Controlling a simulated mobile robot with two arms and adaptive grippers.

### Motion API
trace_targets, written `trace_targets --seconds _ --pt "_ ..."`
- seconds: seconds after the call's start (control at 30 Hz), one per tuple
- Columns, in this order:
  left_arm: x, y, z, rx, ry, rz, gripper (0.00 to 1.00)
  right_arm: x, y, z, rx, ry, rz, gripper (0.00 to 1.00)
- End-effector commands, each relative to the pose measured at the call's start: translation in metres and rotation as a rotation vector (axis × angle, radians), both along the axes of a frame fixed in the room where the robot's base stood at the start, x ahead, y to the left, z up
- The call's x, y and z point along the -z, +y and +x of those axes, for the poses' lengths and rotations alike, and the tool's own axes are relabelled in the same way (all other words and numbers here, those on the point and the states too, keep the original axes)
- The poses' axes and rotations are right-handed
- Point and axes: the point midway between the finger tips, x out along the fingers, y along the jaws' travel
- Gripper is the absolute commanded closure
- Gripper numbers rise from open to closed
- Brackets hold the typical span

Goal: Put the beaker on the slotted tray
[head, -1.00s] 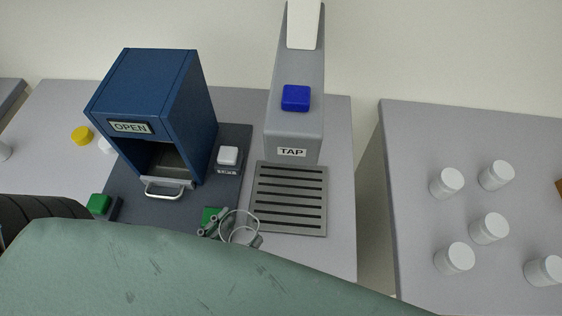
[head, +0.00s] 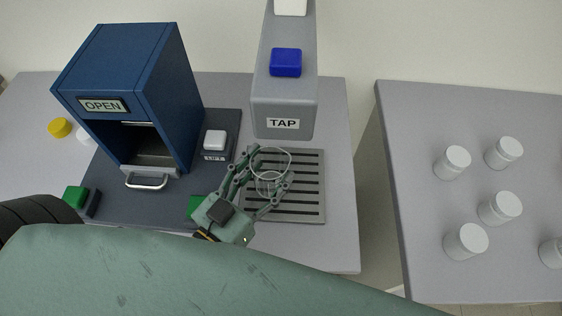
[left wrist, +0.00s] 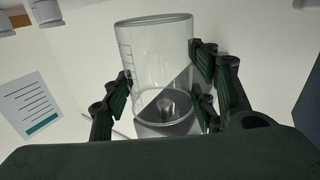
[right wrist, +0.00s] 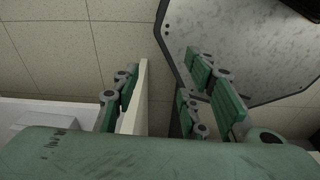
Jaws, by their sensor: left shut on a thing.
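The clear glass beaker (head: 272,166) is between the fingers of my left gripper (head: 268,177) in the head view. It is over the slotted tray (head: 312,212), a grey plate with dark slots below the tap; whether its base touches the tray is unclear. The left wrist view shows the beaker (left wrist: 155,58) with graduation marks, upright and slightly tilted in the picture, with fingers on both sides. My right gripper (right wrist: 160,80) has its fingers apart in the right wrist view, away from the beaker; it is not seen in the head view.
The tap housing (head: 284,103) with a blue button (head: 286,62) overhangs the tray's back. A blue cabinet (head: 130,100) with an open front stands left, a white button (head: 214,140) beside it. Several white jars (head: 466,241) stand on the right table, across a gap.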

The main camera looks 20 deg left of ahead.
Motion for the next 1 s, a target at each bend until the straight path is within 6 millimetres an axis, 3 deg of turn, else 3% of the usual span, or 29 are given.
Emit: trace_targets --seconds 0.13,0.4,0.63,1.0 --pt "-0.004 -0.007 0.026 -0.001 -0.006 -0.002 0.74 -0.01 -0.003 -0.006 -0.002 0.01 -0.004 0.6" --pt "-0.002 -0.013 0.047 -0.001 -0.003 -0.001 0.74 -0.016 -0.011 -0.012 -0.004 0.019 -0.015 0.6" --pt "0.031 -0.013 0.046 0.0 0.002 0.001 0.74 -0.021 -0.013 -0.012 -0.002 0.019 -0.017 0.6" --pt "0.037 -0.012 0.046 0.0 0.0 0.0 0.74 -0.02 -0.013 -0.011 -0.001 0.017 -0.016 0.6"
